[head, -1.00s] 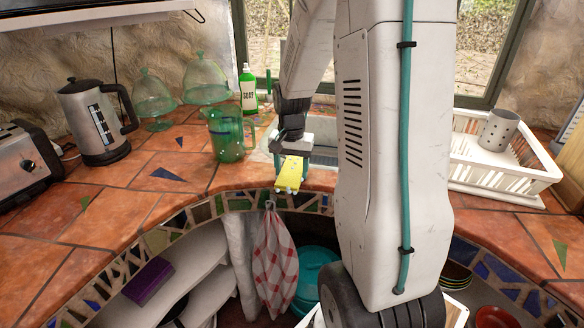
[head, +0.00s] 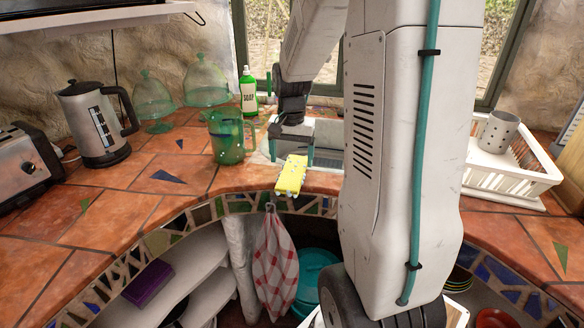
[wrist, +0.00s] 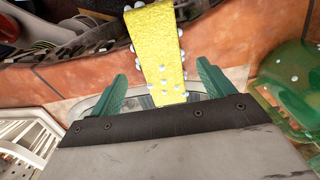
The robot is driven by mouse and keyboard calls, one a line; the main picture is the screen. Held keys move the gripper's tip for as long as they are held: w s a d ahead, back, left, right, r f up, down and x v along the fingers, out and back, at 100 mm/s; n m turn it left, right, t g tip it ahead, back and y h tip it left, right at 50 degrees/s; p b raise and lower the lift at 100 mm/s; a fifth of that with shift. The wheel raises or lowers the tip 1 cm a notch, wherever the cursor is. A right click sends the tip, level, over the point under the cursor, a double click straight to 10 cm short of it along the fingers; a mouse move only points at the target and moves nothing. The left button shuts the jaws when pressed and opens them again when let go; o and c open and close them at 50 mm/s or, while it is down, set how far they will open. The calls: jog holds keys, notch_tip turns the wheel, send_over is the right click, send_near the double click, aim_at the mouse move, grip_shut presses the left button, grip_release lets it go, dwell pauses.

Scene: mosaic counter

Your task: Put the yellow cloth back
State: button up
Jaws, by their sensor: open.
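The yellow cloth (head: 291,174) is a narrow strip with small white dots along its edges. It lies at the strip of counter in front of the sink, its near end reaching about the counter's front edge. In the wrist view the cloth (wrist: 158,45) runs from between my fingers to the top of the picture. My gripper (head: 291,154) is open, just behind and above the cloth's far end. Its two green fingers (wrist: 160,85) stand apart on either side of the cloth, with visible gaps. I cannot tell the exact height between them.
The sink (head: 328,140) lies behind the cloth. A green pitcher (head: 226,140) stands to the left, with a soap bottle (head: 248,92) behind it. A white dish rack (head: 500,165) is at right. A checked towel (head: 274,265) hangs below the counter edge.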

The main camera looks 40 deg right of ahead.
aim_at(291, 175)
notch_tip(291, 175, up, 7)
jog(key=s+a+r+n, duration=0.3)
jog(key=s+a, duration=0.1)
jog(key=a, duration=0.3)
jog(key=s+a+r+n, duration=0.2)
jog(key=s+a+r, duration=0.15)
jog(key=a, duration=0.35)
jog(key=s+a+f+n+t, duration=0.1)
jog(key=s+a+n, duration=0.5)
jog(key=s, duration=0.6)
jog(key=shift+a+f+n, duration=0.3)
jog(key=shift+a+f, duration=0.05)
jog(key=shift+a, duration=0.85)
jog(key=shift+s, duration=0.1)
